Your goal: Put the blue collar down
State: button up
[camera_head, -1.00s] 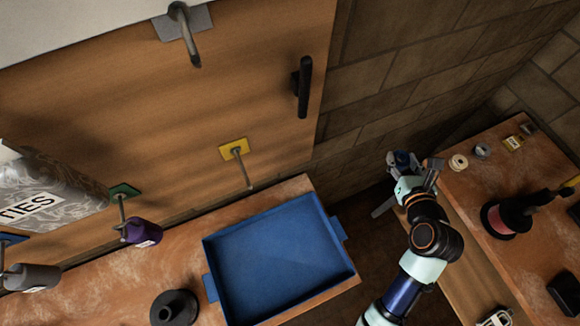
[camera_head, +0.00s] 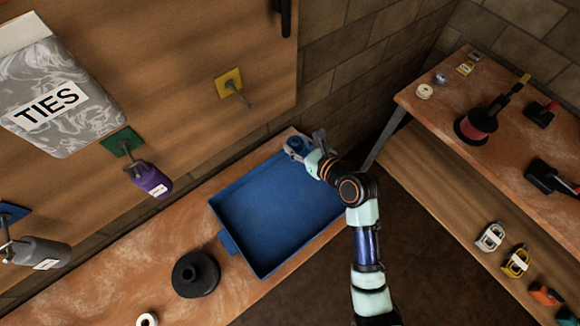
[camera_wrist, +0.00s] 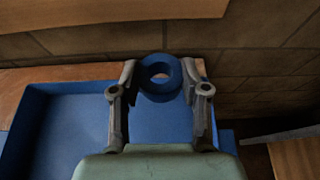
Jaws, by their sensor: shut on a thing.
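The blue collar (camera_wrist: 160,76) is a thick ring, held between the two fingers of my gripper (camera_wrist: 160,88) in the wrist view. In the head view my gripper (camera_head: 306,143) is at the far right corner of the blue tray (camera_head: 231,204), and the collar (camera_head: 296,144) shows small at its tip. My gripper is shut on the collar. The collar appears above the tray's back edge; its exact height over the tray cannot be told. The tray floor looks empty.
A black flanged piece (camera_head: 195,274) and a white ring (camera_head: 147,320) sit on the bench (camera_head: 160,235) left of the tray. A wooden board behind carries a yellow-plated peg (camera_head: 229,83) and a purple bottle (camera_head: 150,178). A second bench (camera_head: 440,90) with several items stands right.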

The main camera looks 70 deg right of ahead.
aim_at(296, 171)
notch_tip(296, 171, down, 14)
jog(key=b, duration=0.5)
jog(key=shift+f, duration=0.1)
jog(key=shift+f, duration=0.15)
jog(key=o, duration=1.1)
jog(key=shift+o, duration=0.2)
jog(key=shift+r, duration=0.2)
jog(key=p+v, duration=0.3)
jog(key=v, duration=0.9)
jog(key=shift+a, duration=0.1)
